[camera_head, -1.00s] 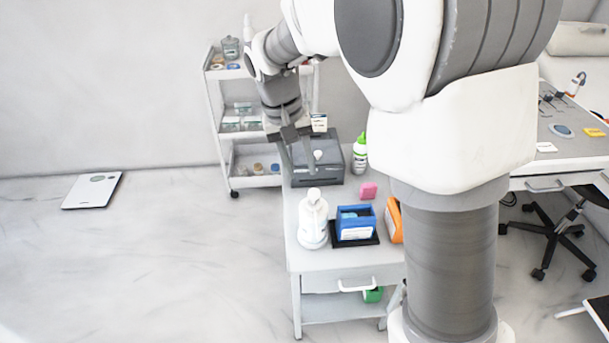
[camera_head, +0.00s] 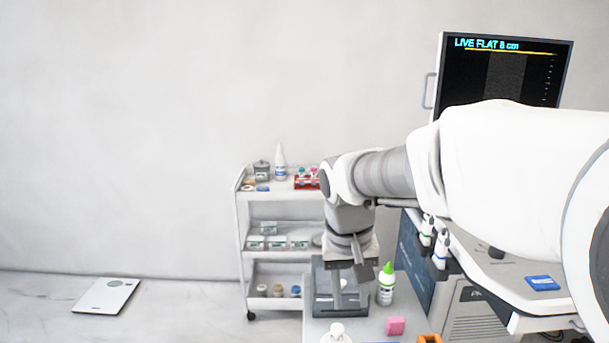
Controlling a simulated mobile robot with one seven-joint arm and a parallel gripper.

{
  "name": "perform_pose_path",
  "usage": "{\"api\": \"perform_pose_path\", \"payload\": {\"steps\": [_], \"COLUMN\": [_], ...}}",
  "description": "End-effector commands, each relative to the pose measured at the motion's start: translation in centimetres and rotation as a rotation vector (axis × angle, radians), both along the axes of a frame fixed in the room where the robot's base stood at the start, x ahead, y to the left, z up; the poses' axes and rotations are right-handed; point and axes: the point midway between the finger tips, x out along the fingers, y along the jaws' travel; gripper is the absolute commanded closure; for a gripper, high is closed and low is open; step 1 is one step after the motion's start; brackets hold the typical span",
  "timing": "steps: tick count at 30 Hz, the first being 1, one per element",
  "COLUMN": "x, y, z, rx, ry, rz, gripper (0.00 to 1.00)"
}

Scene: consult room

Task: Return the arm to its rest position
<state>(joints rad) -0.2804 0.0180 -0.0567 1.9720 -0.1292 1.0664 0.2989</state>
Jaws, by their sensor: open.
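My arm comes in from the right side of the view and reaches left. My gripper (camera_head: 352,281) hangs at its end, pointing down, with its fingers apart and nothing seen between them. It shows in front of a dark grey box (camera_head: 322,301) on the small side table (camera_head: 374,323). I cannot tell whether the fingers touch the box.
A bottle with a green cap (camera_head: 386,288) and a pink block (camera_head: 395,326) stand right of my gripper. A white shelf cart (camera_head: 243,228) is behind. An ultrasound machine with a screen (camera_head: 500,75) is at right. A scale (camera_head: 106,296) lies on open floor.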

Motion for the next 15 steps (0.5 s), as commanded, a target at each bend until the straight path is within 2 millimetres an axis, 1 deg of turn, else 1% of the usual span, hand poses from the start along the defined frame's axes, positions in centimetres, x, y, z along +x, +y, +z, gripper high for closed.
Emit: {"api": "perform_pose_path", "payload": {"steps": [1, 6, 10, 15], "x": [-1.2, -5.0, -7.9, -11.4], "y": [-0.8, -2.7, -3.9, -5.1], "z": [1.0, 2.8, 3.6, 3.9], "rx": [0.017, 0.056, 0.077, 0.090], "ry": [-0.029, -0.112, -0.179, -0.266], "rz": [-0.003, 0.010, 0.015, 0.024], "gripper": [0.60, 0.60, 0.60, 0.60]}}
